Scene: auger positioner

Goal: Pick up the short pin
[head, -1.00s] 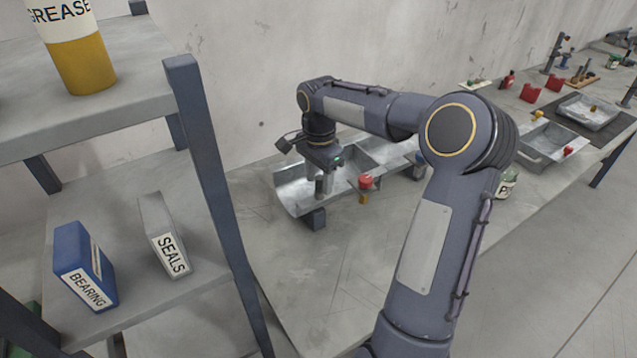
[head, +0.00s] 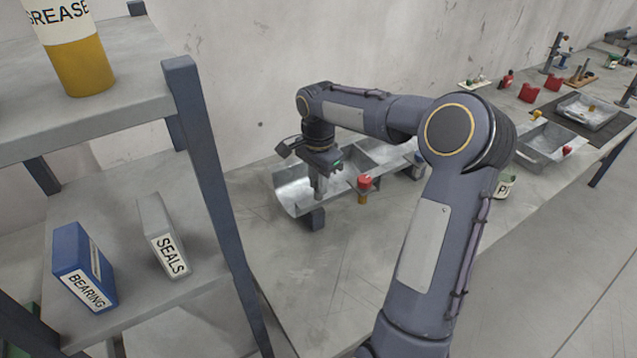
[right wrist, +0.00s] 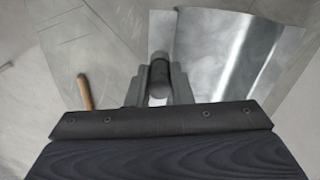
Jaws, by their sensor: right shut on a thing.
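My right gripper (head: 319,194) points down over the near left end of the metal trough (head: 287,196). In the right wrist view its fingers (right wrist: 159,92) are shut on a short grey cylinder, which looks like the short pin (right wrist: 158,86). The pin shows end-on between the fingers, and its lower part is hidden. In the head view the gripper hides the pin. I cannot tell whether the pin still touches anything below. My left gripper is out of view.
A red-topped piece with a brass-coloured lower part (head: 364,183) stands at the trough's front side. A tan rod (right wrist: 85,92) shows left of the fingers. A shelf post (head: 205,150) rises at left. The bench front (head: 340,260) is clear.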

